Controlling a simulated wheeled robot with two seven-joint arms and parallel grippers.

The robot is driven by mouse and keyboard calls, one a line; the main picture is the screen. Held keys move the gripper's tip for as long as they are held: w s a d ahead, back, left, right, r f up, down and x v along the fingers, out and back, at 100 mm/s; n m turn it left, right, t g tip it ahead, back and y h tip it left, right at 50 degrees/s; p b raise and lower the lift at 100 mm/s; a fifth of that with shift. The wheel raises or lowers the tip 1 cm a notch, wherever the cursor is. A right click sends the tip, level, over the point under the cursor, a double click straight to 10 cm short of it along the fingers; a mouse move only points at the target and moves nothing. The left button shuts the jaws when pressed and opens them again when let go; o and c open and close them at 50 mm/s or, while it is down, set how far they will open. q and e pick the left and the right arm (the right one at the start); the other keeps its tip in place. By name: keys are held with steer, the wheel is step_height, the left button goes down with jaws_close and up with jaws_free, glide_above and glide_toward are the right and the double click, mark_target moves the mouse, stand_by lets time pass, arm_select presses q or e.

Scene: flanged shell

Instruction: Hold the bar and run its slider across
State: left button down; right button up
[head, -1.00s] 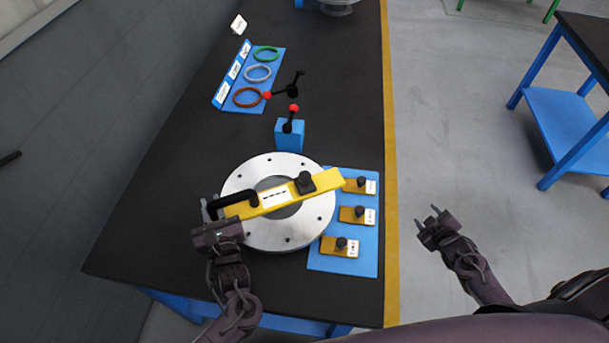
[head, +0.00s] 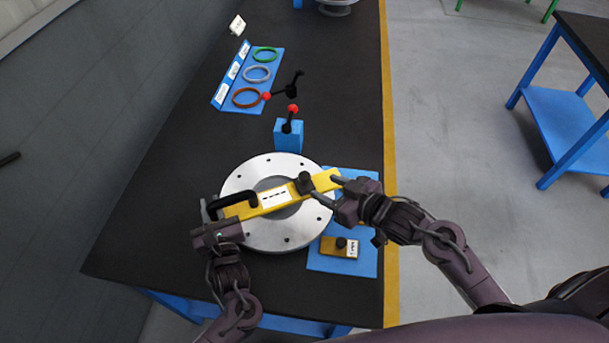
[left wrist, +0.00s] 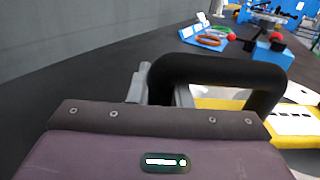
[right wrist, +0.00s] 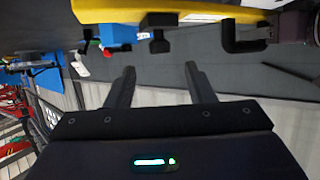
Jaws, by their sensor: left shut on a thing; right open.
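The yellow bar (head: 240,209) lies across the round silver flange (head: 262,240), with a black handle at its left end and a black slider knob (head: 304,183) toward its right end. My left gripper (head: 211,212) is shut on the black handle (left wrist: 215,62), seen close up in the left wrist view. My right gripper (head: 326,188) is open, close to the right of the slider, with its fingers at the bar's right end. In the right wrist view the open fingers (right wrist: 160,80) have nothing between them; the bar (right wrist: 180,10) and slider (right wrist: 158,32) show above them.
A blue mat (head: 322,262) with a yellow knobbed block (head: 340,246) lies right of the flange; my right arm covers other blocks there. A blue block with a red-knobbed lever (head: 289,135) stands behind the flange. Coloured rings (head: 257,74) lie farther back. The table's left side is clear.

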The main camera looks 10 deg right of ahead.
mark_target(309, 179)
steer(key=x, duration=0.9)
steer(key=shift+w, duration=0.1)
jaws_close()
